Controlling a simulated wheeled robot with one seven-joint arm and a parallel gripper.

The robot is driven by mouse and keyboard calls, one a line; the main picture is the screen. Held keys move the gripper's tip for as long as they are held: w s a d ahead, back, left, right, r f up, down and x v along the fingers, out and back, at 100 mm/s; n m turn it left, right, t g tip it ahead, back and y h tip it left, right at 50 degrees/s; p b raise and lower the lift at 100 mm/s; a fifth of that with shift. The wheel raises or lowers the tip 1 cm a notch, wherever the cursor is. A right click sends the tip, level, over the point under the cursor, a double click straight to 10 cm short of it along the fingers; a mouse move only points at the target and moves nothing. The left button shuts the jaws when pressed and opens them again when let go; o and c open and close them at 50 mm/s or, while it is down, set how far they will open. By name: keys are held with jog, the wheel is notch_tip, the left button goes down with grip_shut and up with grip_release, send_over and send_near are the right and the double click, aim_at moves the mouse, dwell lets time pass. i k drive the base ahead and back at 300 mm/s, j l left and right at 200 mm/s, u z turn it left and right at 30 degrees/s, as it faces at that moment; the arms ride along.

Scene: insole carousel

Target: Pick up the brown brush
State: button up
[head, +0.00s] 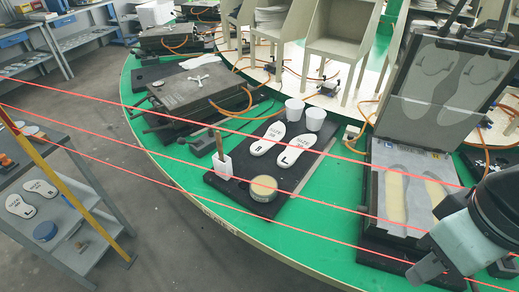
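The brown brush (219,141) stands nearly upright in a small white holder (223,166). Only its brown handle shows; its lower end is hidden inside the holder. The holder is at the left edge of a black board (226,186) on the green carousel table (181,167). Part of my arm shows at the lower right, well to the right of the brush and apart from it. The fingers of my gripper cannot be made out in the head view.
Beside the brush are a round tin (263,189), white insoles (297,152) and white cups (294,109). An open mould (402,195) stands right. Red barrier lines (165,160) cross the view in front of the table. A grey shelf (58,225) is at left.

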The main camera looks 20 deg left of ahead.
aim_at(218, 135)
jog(key=u, duration=1.25)
